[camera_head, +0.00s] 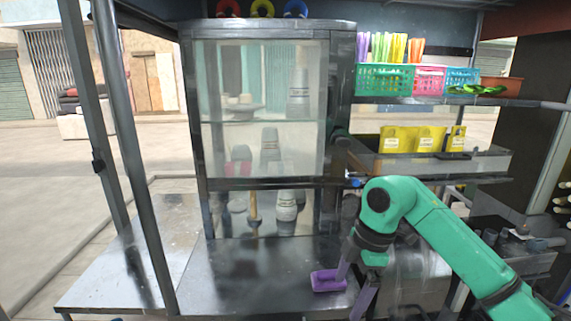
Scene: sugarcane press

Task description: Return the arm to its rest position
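My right arm, green with dark joints, comes in from the right and bends down at the front of the metal counter. Its gripper (351,291) points down near the counter's front edge. Its two fingers look spread apart, with nothing seen between them. A purple block-like piece (328,281) shows at the left finger, over the counter; I cannot tell whether it belongs to the finger or lies on the counter. My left arm and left gripper are not in view.
A glass-fronted cabinet (341,75) holding bottles stands behind the metal counter (235,275). Coloured baskets (384,79) sit on the upper right shelf above yellow packets (397,140). A metal post (135,165) rises at left. The counter's left part is clear.

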